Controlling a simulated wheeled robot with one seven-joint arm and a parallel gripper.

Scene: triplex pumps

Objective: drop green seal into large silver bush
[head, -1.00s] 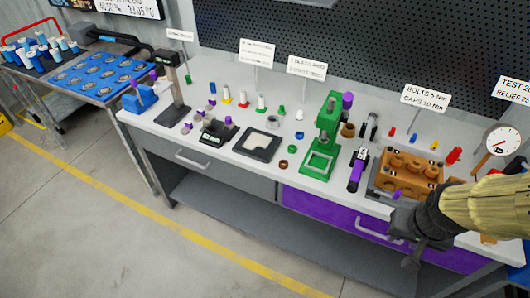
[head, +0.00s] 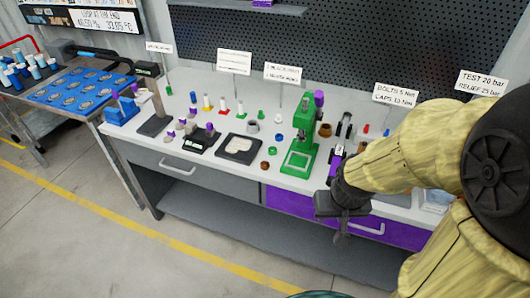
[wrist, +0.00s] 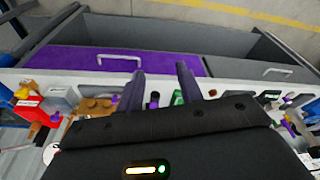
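A small green ring (head: 273,151), which looks like the green seal, lies on the white bench top (head: 225,176) between the black tray and the green press. A short grey cylinder (head: 252,127), likely the large silver bush, stands behind it and to the left. My gripper (head: 341,236) is in front of the bench's front edge, right of both and apart from them. In the wrist view my gripper (wrist: 162,82) has its two fingers spread with nothing between them. I cannot make out the seal or the bush in the wrist view.
The green press (head: 300,157) stands right of the seal, the black tray (head: 222,153) left of it. A brown ring (head: 265,165) lies close in front. Small parts stand behind. The purple drawer (head: 285,203) is below the bench top. The floor in front is clear.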

